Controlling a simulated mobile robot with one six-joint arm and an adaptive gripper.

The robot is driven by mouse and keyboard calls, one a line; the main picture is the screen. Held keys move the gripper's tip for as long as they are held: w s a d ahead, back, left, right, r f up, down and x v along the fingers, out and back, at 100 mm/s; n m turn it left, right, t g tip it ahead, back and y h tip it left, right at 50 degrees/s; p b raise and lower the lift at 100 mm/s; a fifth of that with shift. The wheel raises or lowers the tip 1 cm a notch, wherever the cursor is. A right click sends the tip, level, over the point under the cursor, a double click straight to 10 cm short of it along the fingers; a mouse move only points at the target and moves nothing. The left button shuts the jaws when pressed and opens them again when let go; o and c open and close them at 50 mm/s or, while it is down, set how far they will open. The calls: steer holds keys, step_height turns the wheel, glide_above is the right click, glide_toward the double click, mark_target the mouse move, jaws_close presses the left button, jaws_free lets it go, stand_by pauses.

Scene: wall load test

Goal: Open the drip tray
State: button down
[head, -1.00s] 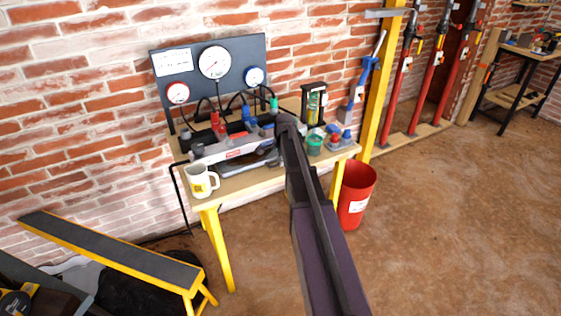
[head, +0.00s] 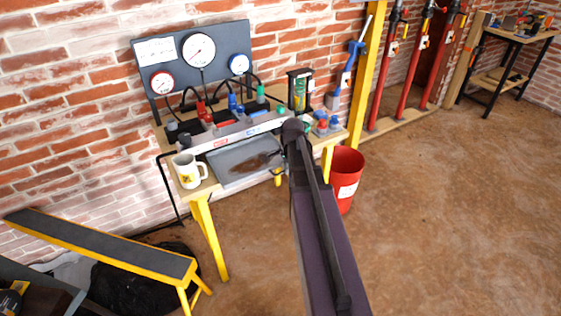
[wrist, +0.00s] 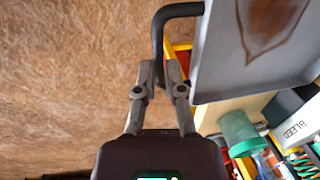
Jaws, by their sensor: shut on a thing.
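The drip tray (head: 228,167) is a shallow grey tray with a brown stain on its floor. It stands out from the front of the yellow-legged bench, under the long grey unit (head: 243,131). In the wrist view the tray (wrist: 222,62) fills the upper right, with a dark bent handle (wrist: 158,38) at its left edge. My gripper (wrist: 160,72) is shut on this handle, one finger on each side.
A white mug (head: 188,172) stands at the bench's left front corner. A red bucket (head: 344,182) stands on the floor right of the bench. A yellow-edged step bench (head: 105,246) is at lower left. The floor in front is open.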

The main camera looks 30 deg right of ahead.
mark_target(268, 151)
steer(key=c, duration=0.7)
jaws_free()
steer(key=shift+w, duration=0.15)
steer(key=w, duration=1.3)
steer(key=shift+w+a, duration=0.2)
steer(key=shift+s+r+p, duration=0.35)
steer(key=shift+r+p, duration=0.25)
steer(key=shift+p, duration=0.1)
step_height(268, 151, up, 13)
steer(key=s+p, duration=0.3)
steer(key=p, duration=1)
steer(key=shift+s+a+f+n+g, duration=0.1)
steer(key=shift+s+a+n+g, duration=0.25)
steer(key=shift+s+a+n, duration=3)
steer(key=shift+s+a+r+n+g, duration=0.1)
steer(key=shift+s+a+n+g, duration=0.2)
steer(key=shift+s+a+n, duration=3.05)
steer(key=shift+s+a+f+n+g, duration=0.1)
steer(key=shift+s+a+n+g, duration=0.25)
steer(key=shift+s+a+n, duration=2.95)
